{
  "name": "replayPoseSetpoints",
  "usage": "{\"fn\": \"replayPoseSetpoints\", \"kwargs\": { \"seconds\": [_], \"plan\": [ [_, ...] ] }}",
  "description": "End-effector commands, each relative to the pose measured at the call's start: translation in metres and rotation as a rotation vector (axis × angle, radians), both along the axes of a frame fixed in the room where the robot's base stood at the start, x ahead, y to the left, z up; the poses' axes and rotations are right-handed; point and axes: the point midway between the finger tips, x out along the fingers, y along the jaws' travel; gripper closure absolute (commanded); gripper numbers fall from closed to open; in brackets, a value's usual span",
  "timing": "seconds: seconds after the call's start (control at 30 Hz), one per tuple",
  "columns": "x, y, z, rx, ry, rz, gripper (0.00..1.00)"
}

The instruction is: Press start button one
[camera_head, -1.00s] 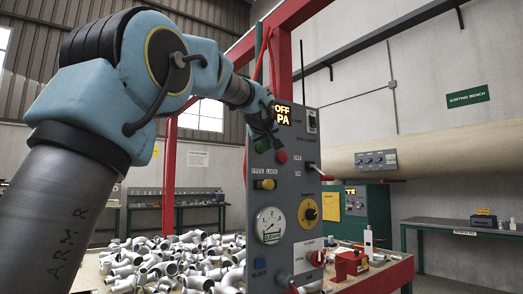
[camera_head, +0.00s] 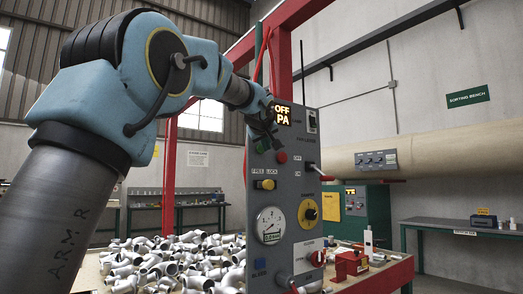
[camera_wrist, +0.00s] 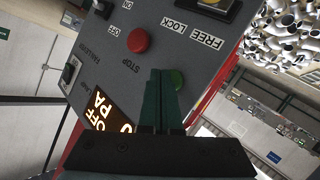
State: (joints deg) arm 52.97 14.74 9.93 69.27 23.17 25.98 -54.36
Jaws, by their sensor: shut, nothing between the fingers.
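The grey control panel (camera_head: 306,225) stands upright in front of me. A green button (camera_wrist: 177,79) is on its face, partly covered by my fingers in the wrist view; in the head view it shows at the panel's left edge (camera_head: 262,146). My gripper (camera_wrist: 163,72) is shut and empty, its dark fingertips right beside the green button. I cannot tell whether they touch it. In the head view my gripper (camera_head: 268,136) is at the upper left of the panel. A red button (camera_wrist: 139,40) marked STOP sits beside the green one. The green button's own label is hidden.
A lit display (camera_head: 282,115) reads OFF PA, just above. Below are a yellow FREE/LOCK knob (camera_head: 265,184), a gauge (camera_head: 269,226) and a yellow dial (camera_head: 308,214). A switch lever (camera_head: 313,168) sticks out at right. Metal pipe fittings (camera_head: 190,262) lie heaped behind.

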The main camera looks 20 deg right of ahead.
Motion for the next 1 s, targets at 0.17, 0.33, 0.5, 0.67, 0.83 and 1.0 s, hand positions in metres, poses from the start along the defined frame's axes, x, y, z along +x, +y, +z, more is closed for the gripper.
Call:
{"fn": "replayPoseSetpoints", "kwargs": {
  "seconds": [0.17,0.33,0.5,0.67,0.83,1.0],
  "plan": [
    [0.0058,0.0012,0.0009,0.000,-0.001,0.000,1.00],
    [0.0061,0.0011,0.0004,0.000,0.000,0.000,1.00],
    [0.0061,0.0011,0.0003,0.000,0.000,0.000,1.00],
    [0.0074,0.0015,0.0003,0.000,0.000,0.000,1.00],
    [0.0093,0.0018,0.0005,-0.001,0.001,0.000,1.00],
    [0.0113,0.0022,0.0004,0.000,0.000,0.000,1.00]
  ]
}}
